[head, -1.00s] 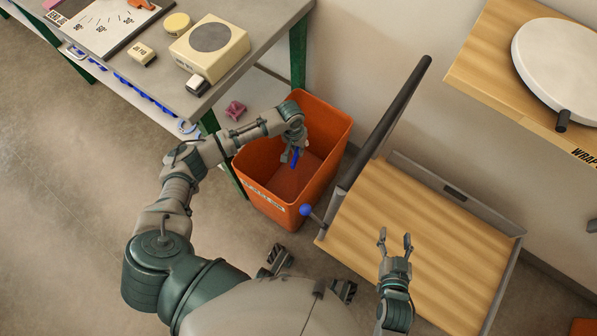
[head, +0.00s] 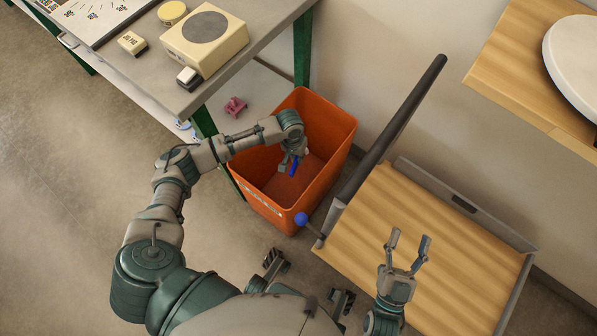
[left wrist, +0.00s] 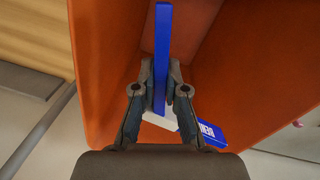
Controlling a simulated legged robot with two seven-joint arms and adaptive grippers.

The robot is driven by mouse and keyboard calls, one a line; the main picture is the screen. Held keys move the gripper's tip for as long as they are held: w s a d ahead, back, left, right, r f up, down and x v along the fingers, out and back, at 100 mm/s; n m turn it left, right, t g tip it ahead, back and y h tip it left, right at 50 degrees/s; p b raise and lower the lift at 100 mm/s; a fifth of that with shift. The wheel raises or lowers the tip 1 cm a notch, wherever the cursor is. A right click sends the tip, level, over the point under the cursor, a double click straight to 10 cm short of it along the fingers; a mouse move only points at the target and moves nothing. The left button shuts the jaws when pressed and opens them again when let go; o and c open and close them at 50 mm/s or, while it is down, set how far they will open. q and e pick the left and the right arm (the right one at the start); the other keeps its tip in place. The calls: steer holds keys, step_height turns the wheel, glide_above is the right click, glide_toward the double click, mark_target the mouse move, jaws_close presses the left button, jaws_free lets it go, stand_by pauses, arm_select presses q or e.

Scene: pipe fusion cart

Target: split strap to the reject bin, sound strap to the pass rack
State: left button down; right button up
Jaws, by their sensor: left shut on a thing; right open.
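A blue strap (head: 293,169) is held in my left gripper (head: 291,158), over the open mouth of the orange reject bin (head: 333,115). In the left wrist view, the left gripper (left wrist: 160,88) is shut on the strap (left wrist: 163,35), with the orange bin walls (left wrist: 100,70) around it. A blue piece with white lettering (left wrist: 207,131) and a white part show by the fingers; whether the strap is split cannot be told. My right gripper (head: 408,245) is open and empty above the wooden cart top. No pass rack is clearly identifiable.
A grey bench (head: 125,70) at upper left carries a cream device with a round grey top (head: 205,40). A pink object (head: 235,107) lies below it.

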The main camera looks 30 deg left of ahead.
arm_select(q)
steer(key=c, duration=1.1)
jaws_free()
steer(key=shift+c, duration=0.2)
step_height(320, 180, up, 12)
steer(key=a, duration=0.1)
steer(key=shift+a, duration=0.15)
steer(key=shift+f, duration=0.1)
